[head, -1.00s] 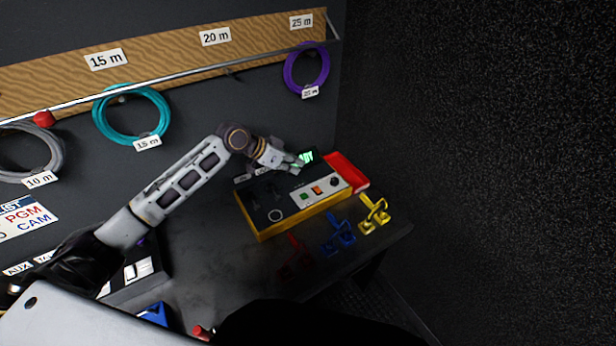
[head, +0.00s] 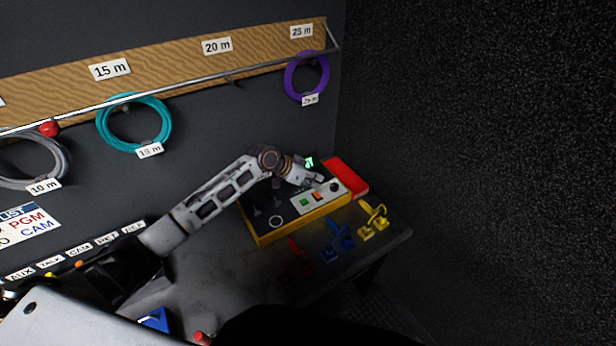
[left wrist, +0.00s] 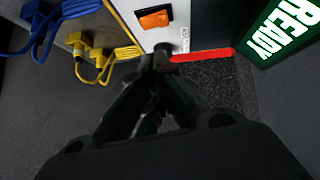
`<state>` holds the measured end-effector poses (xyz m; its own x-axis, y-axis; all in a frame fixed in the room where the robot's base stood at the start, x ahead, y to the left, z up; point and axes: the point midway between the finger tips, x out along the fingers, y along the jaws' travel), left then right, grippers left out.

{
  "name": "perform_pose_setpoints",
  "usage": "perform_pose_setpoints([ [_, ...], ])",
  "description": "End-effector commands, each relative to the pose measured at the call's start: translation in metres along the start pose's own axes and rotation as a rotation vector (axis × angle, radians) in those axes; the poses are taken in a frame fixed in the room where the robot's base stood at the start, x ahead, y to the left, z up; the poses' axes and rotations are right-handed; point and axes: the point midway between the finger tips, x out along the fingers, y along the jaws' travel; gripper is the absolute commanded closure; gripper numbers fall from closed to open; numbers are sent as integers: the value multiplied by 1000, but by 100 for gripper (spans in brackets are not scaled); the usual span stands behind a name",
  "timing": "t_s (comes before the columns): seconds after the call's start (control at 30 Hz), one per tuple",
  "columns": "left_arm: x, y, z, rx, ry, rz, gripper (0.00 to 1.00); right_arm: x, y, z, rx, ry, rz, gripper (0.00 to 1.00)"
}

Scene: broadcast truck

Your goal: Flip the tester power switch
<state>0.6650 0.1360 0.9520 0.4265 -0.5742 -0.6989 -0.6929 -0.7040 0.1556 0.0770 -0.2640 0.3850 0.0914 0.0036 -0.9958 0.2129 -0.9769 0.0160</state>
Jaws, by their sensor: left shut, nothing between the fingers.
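The tester (head: 262,238) is a yellow-sided box with a dark top on the bench. Its white panel (head: 300,208) carries a green button (head: 306,202), an orange rocker (head: 317,197) and a dark knob (head: 334,187). The left wrist view shows the orange rocker (left wrist: 155,18) and a lit green READY screen (left wrist: 272,35). My left gripper (head: 320,178) is shut and empty over the panel's far end. In the left wrist view its fingertips (left wrist: 160,62) are at a small dark part by the panel edge; contact is unclear. My right gripper is out of view.
Red, blue (head: 338,240) and yellow (head: 373,220) cabled plugs lie along the bench's front edge. A red piece (head: 346,174) adjoins the tester's far end. Cable coils hang on the back wall; a dark wall stands right.

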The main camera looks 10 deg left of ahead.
Motion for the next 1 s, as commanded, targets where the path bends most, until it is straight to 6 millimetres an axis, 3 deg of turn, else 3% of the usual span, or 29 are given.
perform_pose_setpoints([
  [0.4, 29, 0, 26, -1, -1, 0, 100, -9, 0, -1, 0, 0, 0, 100],
  [1.0, 34, -3, 27, 5, 1, -6, 100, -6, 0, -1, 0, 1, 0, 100],
])
